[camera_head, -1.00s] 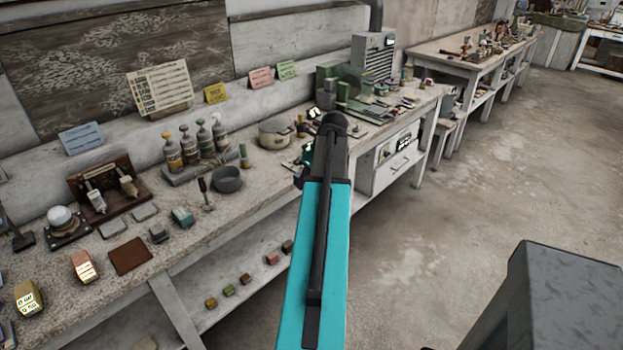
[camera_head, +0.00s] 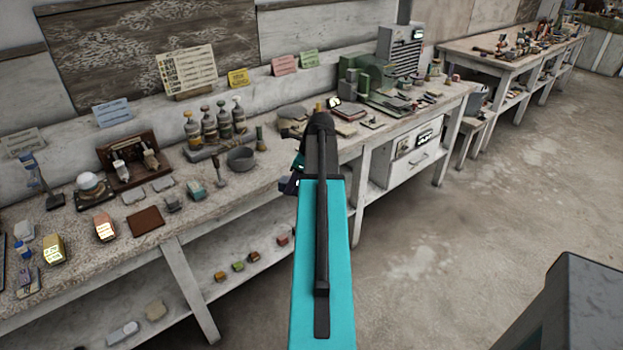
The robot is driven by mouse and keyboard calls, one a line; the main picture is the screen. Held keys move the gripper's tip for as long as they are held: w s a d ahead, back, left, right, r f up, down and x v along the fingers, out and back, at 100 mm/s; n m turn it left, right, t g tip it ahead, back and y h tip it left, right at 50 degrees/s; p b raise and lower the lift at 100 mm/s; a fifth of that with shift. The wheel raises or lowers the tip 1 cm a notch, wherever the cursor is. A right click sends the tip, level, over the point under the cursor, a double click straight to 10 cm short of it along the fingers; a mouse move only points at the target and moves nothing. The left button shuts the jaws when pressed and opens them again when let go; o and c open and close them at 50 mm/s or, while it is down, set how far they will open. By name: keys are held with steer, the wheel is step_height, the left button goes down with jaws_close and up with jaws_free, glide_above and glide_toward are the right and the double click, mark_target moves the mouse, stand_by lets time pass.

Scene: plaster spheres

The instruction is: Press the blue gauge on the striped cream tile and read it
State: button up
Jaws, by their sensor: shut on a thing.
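My gripper (camera_head: 291,179) shows only in part, left of the end of my teal arm, over the front edge of the workbench. It is shut on a small dark blue thing (camera_head: 287,187), mostly hidden by the arm; I cannot tell whether this is the blue gauge. I cannot make out a striped cream tile. Small blocks with lit faces stand on the bench at left: a yellow one (camera_head: 53,249) and an orange one (camera_head: 105,228). A teal block (camera_head: 196,190) stands further right.
The workbench (camera_head: 105,265) is crowded with bottles (camera_head: 208,128), a grey bowl (camera_head: 241,158), a brown mat (camera_head: 146,221) and a white ball (camera_head: 88,181) on a stand. Small blocks lie on the shelf below.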

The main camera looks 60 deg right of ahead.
steer(key=w+a+f+n+g+y, duration=0.25)
steer(key=w+a+n, duration=0.4)
steer(key=a, duration=0.65)
steer(key=w+a+f+n+g+y, duration=0.1)
steer(key=w+a+f+n, duration=0.2)
steer(key=w+a+n, duration=0.75)
steer(key=a+f+n+g, duration=0.1)
steer(key=a+f+n, duration=0.1)
steer(key=a, duration=1.3)
steer(key=s+a+f+n+g+h, duration=0.1)
steer(key=a+f+n+g, duration=0.1)
steer(key=a, duration=1.2)
steer(key=shift+s+a+n, duration=0.15)
steer(key=shift+a+n, duration=0.25)
steer(key=shift+n, duration=0.4)
steer(key=shift+g, duration=0.25)
